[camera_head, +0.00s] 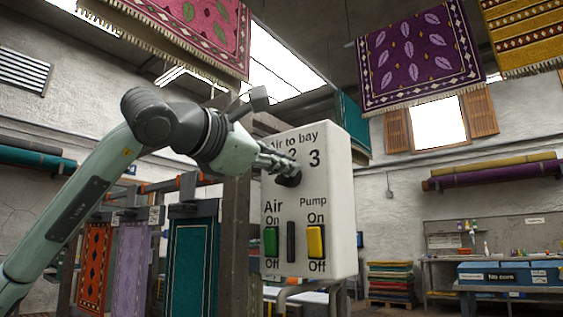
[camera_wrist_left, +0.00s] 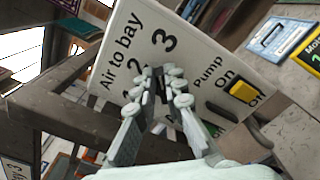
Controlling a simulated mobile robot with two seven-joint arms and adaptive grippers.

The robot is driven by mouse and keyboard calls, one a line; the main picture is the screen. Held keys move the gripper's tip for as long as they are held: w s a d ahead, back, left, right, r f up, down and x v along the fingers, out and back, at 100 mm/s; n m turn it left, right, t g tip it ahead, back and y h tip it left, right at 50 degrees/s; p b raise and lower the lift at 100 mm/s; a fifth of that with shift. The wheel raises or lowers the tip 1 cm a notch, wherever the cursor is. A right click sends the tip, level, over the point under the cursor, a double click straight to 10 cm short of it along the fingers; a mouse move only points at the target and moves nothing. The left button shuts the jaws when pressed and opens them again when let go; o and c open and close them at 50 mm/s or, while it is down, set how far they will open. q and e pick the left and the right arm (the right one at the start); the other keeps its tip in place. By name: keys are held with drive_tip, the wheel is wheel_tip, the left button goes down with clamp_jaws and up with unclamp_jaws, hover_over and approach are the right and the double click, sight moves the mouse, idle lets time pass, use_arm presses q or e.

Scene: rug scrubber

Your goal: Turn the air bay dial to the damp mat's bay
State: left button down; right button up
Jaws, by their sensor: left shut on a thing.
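The white control box (camera_head: 343,200) is labelled "Air to bay" and fills the middle of the head view. Its black dial (camera_head: 289,180) sits below the numbers; 2 and 3 are readable there. My left gripper (camera_head: 283,169) is shut on the dial; in the left wrist view its fingertips (camera_wrist_left: 160,88) close around the dark knob. The fingers hide most of the dial, so I cannot tell which number it points to. An orange mat (camera_head: 94,267), a lilac mat (camera_head: 131,265) and a teal mat (camera_head: 192,265) hang at lower left. I cannot tell which is damp.
Below the dial are a green Air switch (camera_head: 271,242) and a yellow Pump switch (camera_head: 315,241). Patterned rugs (camera_head: 419,52) hang overhead. A bench with blue bins (camera_head: 500,273) and a stack of mats (camera_head: 391,280) stand behind at right.

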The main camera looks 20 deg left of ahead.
use_arm(q)
drive_tip(key=shift+m, duration=0.4)
drive_tip(key=c, duration=1.6)
unclamp_jaws()
drive_tip(key=shift+s, duration=0.1)
drive_tip(key=v, duration=1.2)
